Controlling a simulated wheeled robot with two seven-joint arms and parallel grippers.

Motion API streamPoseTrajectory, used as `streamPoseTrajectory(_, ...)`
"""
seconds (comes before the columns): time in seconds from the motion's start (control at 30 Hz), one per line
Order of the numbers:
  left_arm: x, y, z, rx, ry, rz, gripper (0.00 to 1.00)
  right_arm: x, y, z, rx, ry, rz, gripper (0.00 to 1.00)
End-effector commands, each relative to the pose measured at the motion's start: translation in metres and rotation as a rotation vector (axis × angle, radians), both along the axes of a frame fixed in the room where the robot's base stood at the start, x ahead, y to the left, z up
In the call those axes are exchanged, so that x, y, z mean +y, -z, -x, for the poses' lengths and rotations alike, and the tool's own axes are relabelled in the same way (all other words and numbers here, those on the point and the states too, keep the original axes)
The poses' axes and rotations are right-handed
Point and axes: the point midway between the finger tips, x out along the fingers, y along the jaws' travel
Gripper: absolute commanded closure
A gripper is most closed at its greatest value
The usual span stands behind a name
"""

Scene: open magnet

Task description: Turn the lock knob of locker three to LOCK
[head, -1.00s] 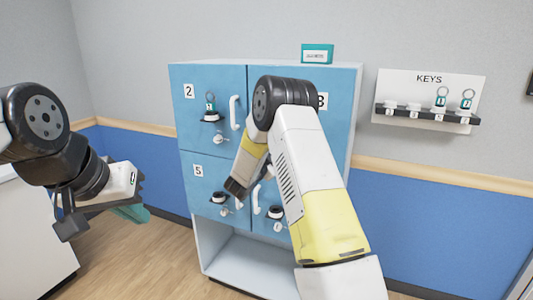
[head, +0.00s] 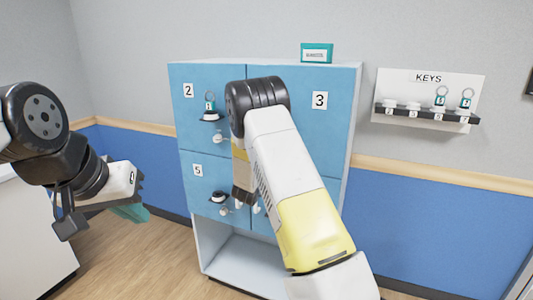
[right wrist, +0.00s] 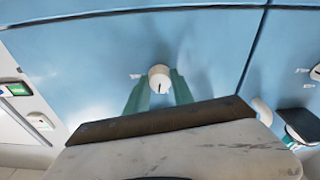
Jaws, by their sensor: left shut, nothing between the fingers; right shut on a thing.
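Locker three's blue door (head: 330,140) carries a "3" label (head: 319,100) in the head view. Its lock knob is hidden there behind my right arm. In the right wrist view the white round knob (right wrist: 160,76) has a small dark mark, and small labels beside it are unreadable. My right gripper (right wrist: 158,92) is shut on this knob, a teal finger on each side. Its fingers do not show in the head view. My left gripper (head: 132,208) is shut and empty at the left, well away from the lockers.
Locker two (head: 188,130) and locker five (head: 200,190) stand left, with knobs and black holders sticking out. A teal box (head: 316,53) sits on top. A key rack (head: 428,112) hangs on the right wall. The floor (head: 165,255) is clear.

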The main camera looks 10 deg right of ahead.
Motion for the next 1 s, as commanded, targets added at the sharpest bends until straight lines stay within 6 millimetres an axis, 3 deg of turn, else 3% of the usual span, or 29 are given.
streamPoseTrajectory(0.3, 0.0000, 0.0000, 0.0000, 0.000, 0.000, 0.000, 1.00, -0.0002, 0.0013, 0.0006, 0.075, 0.000, 0.107, 1.00)
streamPoseTrajectory(0.87, 0.0000, 0.0000, 0.0000, 0.000, 0.000, 0.000, 1.00, -0.0001, 0.0015, 0.0006, 0.091, 0.000, 0.131, 1.00)
streamPoseTrajectory(0.9, 0.0000, 0.0000, 0.0000, 0.000, 0.000, 0.000, 1.00, -0.0001, 0.0015, 0.0006, 0.091, 0.000, 0.131, 0.67)
streamPoseTrajectory(1.0, 0.0000, 0.0000, 0.0000, 0.000, 0.000, 0.000, 1.00, -0.0002, 0.0014, 0.0005, 0.091, 0.000, 0.131, 0.49)
